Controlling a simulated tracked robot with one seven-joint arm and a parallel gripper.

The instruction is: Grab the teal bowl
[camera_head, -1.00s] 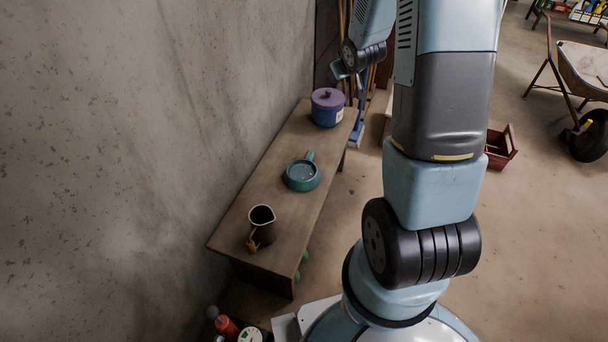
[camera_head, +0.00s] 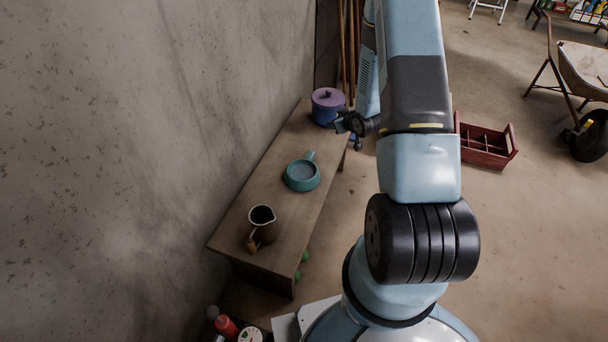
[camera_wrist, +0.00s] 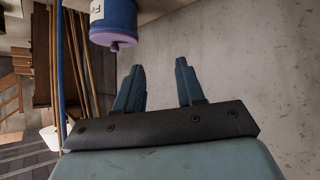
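The teal bowl (camera_head: 302,177) has a short handle pointing to the back and sits upright on the wooden bench (camera_head: 240,215), around its middle. In the wrist view my gripper (camera_wrist: 159,72) has its two fingers apart with nothing between them, so it is open. In the head view the end of my arm (camera_head: 345,122) is near the far end of the bench, beyond the bowl and apart from it; the fingertips are hard to make out there. The bowl is not visible in the wrist view.
A blue pot with a purple lid (camera_head: 327,106) stands at the bench's far end, close to my gripper; it also shows in the wrist view (camera_wrist: 113,20). A dark jug (camera_head: 262,226) stands at the near end. The concrete wall (camera_head: 150,130) borders the bench's left side.

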